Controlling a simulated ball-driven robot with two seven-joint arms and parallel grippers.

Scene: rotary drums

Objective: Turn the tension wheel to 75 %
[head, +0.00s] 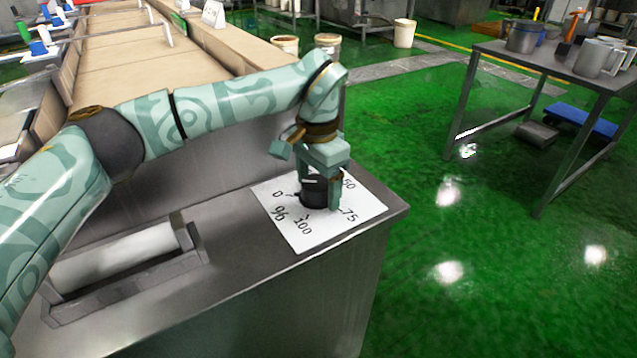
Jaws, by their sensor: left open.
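The tension wheel (314,192) is a small black knob on a white dial sheet (300,239) near the right corner of the metal counter. The sheet shows 0, 50, 75, 100 and a percent sign; part of it is hidden by my gripper. A light mark shows on top of the knob, but the setting it points to cannot be read. My left gripper (320,195) points down over the knob, with its open fingers on either side of it. Whether the fingers touch the knob cannot be told. My right gripper is not in view.
A white roller (118,256) in a metal cradle lies on the counter (222,282) left of the sheet. Brown conveyor surfaces run behind. A metal table (540,64) with pots and mugs stands at right. Green floor between is clear.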

